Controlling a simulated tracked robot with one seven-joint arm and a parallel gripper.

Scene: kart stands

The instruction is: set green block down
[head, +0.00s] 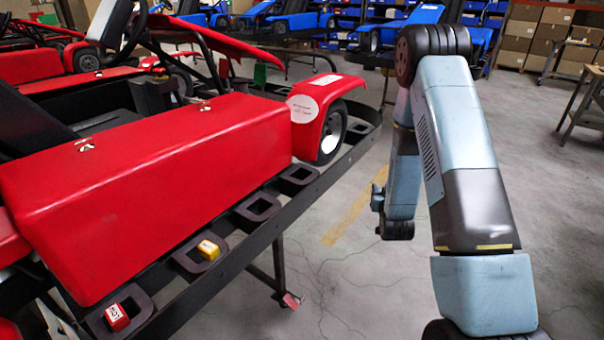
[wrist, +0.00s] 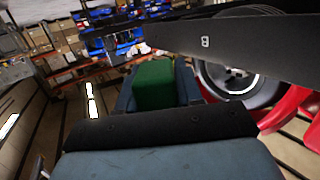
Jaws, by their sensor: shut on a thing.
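The green block (wrist: 154,84) shows in the wrist view between the two blue-grey fingers of my gripper (wrist: 157,90). The gripper is shut on it and the block's top shows. A dark bar with a white mark, perhaps a "B", crosses the wrist view close beyond the block. I cannot tell whether the block touches anything else. In the head view I cannot make out the block in my gripper; my arm fills the right side.
A black stand rail (head: 222,279) runs beside the red kart (head: 150,180). A red block (head: 116,317) and a yellow block (head: 208,250) sit at its near holders. Two farther holders (head: 257,210) (head: 299,176) look empty. Kart wheels (wrist: 243,85) are close right in the wrist view.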

